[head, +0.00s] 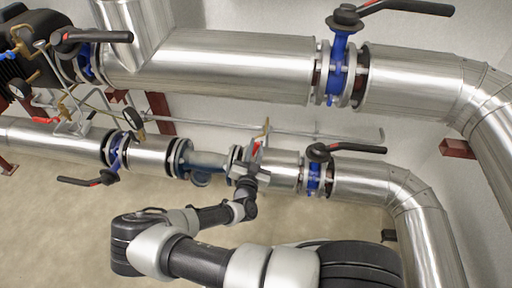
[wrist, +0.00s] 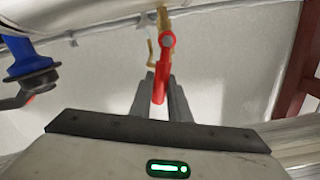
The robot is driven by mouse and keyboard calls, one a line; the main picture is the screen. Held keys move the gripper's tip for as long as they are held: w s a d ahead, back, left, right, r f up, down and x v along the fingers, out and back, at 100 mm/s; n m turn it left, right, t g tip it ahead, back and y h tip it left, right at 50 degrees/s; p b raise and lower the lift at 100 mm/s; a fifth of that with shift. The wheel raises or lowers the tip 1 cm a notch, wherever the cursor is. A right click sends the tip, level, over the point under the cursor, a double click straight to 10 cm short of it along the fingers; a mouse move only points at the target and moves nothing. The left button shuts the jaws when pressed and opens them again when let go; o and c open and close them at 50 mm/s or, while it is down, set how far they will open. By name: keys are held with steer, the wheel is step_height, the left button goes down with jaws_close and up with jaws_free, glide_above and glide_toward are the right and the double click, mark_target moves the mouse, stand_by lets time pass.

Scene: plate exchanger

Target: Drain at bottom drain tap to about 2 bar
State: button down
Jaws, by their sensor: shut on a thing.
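A brass tap (wrist: 163,17) with a red lever (wrist: 161,85) hangs in the upper middle of the wrist view. My gripper (wrist: 161,92) is shut on the red lever, with a grey finger on each side of it. In the head view, my gripper (head: 252,156) is at the lower pipe, where a bit of brass (head: 266,126) and red show beside it. The lever's exact angle is hard to tell there. A round gauge (head: 134,117) hangs left of centre and another gauge (head: 18,89) is at the far left. Their readings are too small to read.
A thick upper pipe (head: 210,65) and a lower pipe (head: 350,182) run across in front of the wall. Blue valves with black handles stick out, one valve (head: 315,176) just right of my gripper. A thin pipe (head: 340,132) runs behind. The floor (head: 60,220) at lower left is clear.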

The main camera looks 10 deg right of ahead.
steer(key=c, duration=1.7)
jaws_free()
steer(key=shift+o, duration=0.2)
steer(key=shift+s, duration=0.15)
steer(key=p+v, duration=0.2)
steer(key=v, duration=1.5)
